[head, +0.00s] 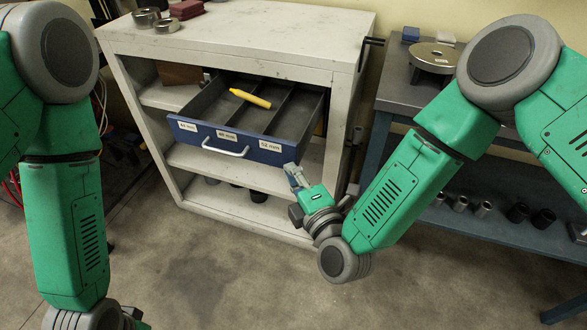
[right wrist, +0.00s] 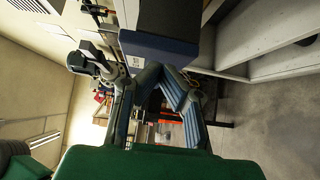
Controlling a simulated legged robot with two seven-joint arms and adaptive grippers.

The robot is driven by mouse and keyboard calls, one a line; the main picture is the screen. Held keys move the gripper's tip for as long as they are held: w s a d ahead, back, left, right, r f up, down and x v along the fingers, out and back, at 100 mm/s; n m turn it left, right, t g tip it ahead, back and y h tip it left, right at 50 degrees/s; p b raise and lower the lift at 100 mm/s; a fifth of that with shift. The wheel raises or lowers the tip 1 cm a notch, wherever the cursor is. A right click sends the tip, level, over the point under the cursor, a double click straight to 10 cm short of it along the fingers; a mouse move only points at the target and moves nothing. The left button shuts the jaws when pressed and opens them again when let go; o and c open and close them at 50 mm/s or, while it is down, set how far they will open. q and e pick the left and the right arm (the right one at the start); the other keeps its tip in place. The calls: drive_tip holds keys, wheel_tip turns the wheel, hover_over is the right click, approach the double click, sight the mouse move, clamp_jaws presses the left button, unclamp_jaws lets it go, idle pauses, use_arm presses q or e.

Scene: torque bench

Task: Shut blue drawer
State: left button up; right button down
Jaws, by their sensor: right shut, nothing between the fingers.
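The blue drawer (head: 232,140) stands pulled out of the white cabinet, with a silver handle (head: 226,151) and size labels on its front. A yellow tool (head: 250,98) lies in its divided tray. My right gripper (head: 291,169) is shut and empty, just below and in front of the drawer's right front corner in the head view. I cannot tell whether it touches the drawer. The drawer's blue front also shows in the right wrist view (right wrist: 160,47). My left gripper is out of view; only the left arm shows.
The white cabinet (head: 235,30) has metal rings (head: 146,17) and a red block (head: 187,9) on top. A grey bench (head: 395,85) stands to the right, with several sockets on its lower shelf. The floor in front of the cabinet is clear.

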sight(318, 115)
drive_tip(key=shift+w+d, duration=0.1)
drive_tip(key=shift+w, duration=0.4)
drive_tip(key=shift+a, duration=0.2)
drive_tip(key=shift+w+d, duration=0.1)
drive_tip(key=w+d+b, duration=0.1)
drive_tip(key=w+d, duration=0.1)
drive_tip(key=w, duration=0.3)
drive_tip(key=w+d+b, duration=0.2)
drive_tip(key=w, duration=0.4)
drive_tip(key=w+d+b, duration=0.1)
drive_tip(key=w+d, duration=0.1)
drive_tip(key=w, duration=0.4)
drive_tip(key=shift+d+b, duration=0.1)
drive_tip(key=shift+b, duration=0.25)
drive_tip(key=shift+w+d, duration=0.3)
drive_tip(key=shift+w, duration=0.45)
